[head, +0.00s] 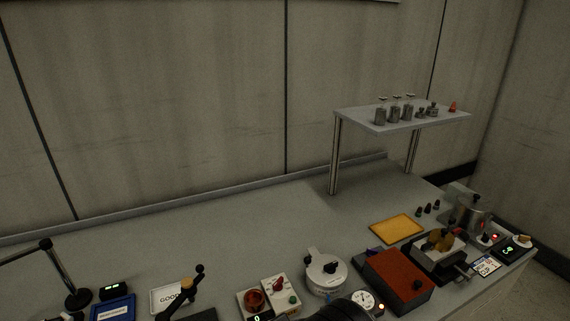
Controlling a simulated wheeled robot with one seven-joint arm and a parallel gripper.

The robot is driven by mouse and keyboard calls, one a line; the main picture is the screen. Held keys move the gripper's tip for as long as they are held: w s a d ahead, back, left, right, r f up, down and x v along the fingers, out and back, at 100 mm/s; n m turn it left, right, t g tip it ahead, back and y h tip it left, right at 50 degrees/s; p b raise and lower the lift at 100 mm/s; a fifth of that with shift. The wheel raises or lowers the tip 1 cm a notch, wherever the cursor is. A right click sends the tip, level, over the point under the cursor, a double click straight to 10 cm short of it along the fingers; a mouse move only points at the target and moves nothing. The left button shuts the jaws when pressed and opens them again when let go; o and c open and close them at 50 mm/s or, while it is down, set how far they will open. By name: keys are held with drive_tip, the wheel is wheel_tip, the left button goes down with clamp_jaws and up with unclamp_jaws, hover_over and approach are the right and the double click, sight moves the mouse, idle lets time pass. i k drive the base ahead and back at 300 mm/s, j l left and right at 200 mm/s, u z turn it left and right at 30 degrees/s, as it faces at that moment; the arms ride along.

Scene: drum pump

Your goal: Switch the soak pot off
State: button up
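The likely soak pot is a grey metal pot (468,208) at the right end of the bench. A small unit with a dark knob (485,239) and a lit red lamp (494,237) stands at its front right. I cannot read any on or off marking there. A dark rounded shape at the bottom edge may be part of my arm. My gripper's fingers do not show.
A white round lidded vessel (326,272), a control box with a red knob (282,291) and a red-brown box (397,282) crowd the front. A raised shelf (350,115) holds metal weights. The bench's back middle (230,230) is clear.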

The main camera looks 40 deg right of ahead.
sight(486, 238)
drive_tip(key=z, duration=2.55)
drive_tip(key=l+u, duration=0.4)
drive_tip(key=l, duration=0.45)
drive_tip(key=i+l+u, duration=0.2)
drive_tip(key=l, duration=0.15)
drive_tip(key=l+u, duration=0.2)
drive_tip(key=l, duration=0.2)
drive_tip(key=i+l+u, duration=0.2)
drive_tip(key=l, duration=0.2)
drive_tip(key=l+u, duration=0.2)
drive_tip(key=l, duration=0.2)
drive_tip(key=i+l+u, duration=0.7)
drive_tip(key=i+l, duration=0.1)
